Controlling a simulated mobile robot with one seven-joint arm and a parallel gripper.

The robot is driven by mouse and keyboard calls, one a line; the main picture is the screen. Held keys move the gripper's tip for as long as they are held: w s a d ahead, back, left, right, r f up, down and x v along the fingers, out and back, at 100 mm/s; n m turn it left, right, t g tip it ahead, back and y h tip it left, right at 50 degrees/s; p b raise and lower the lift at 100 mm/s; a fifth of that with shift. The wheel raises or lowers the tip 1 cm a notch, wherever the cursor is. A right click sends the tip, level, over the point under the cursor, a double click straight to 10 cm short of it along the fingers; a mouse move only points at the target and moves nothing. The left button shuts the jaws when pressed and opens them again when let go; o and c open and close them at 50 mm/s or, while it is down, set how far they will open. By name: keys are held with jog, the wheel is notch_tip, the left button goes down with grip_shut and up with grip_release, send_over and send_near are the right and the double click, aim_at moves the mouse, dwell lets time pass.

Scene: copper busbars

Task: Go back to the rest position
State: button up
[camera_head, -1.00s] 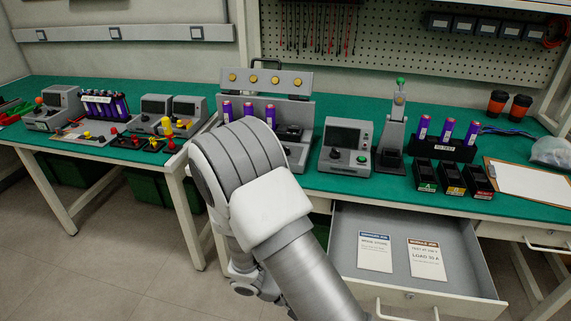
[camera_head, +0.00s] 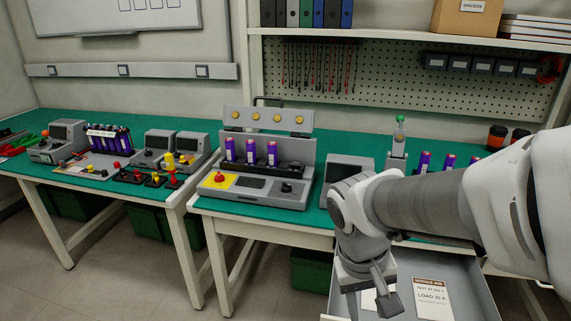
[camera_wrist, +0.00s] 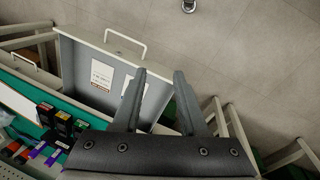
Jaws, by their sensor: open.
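My gripper (camera_head: 380,298) hangs from my bent arm at the lower right of the head view, in front of the bench and over the open drawer (camera_head: 462,275). In the wrist view my gripper (camera_wrist: 160,80) shows two dark fingers spread apart with nothing between them. The drawer also shows in the wrist view (camera_wrist: 80,68), beyond and to the left of the fingers, with a printed card (camera_wrist: 102,74) inside. My arm hides part of the bench's right side in the head view.
On the green bench (camera_head: 320,136) stand a tester with purple cells (camera_head: 251,152), a grey screen unit (camera_head: 348,168) and a post with a green top (camera_head: 400,135). A second bench with devices (camera_head: 160,145) is at left. The floor (camera_head: 150,285) at lower left is clear.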

jog(key=s+r+t+y+p, duration=0.1)
jog(key=s+r+t+p, duration=0.1)
jog(key=r+p, duration=0.5)
jog(key=s+r+t+y+p, duration=0.1)
jog(key=r+p, duration=0.6)
jog(key=r, duration=0.9)
jog(key=shift+s+d+r+m+t, duration=0.25)
jog(key=shift+s+t, duration=0.25)
jog(key=shift+t, duration=0.6)
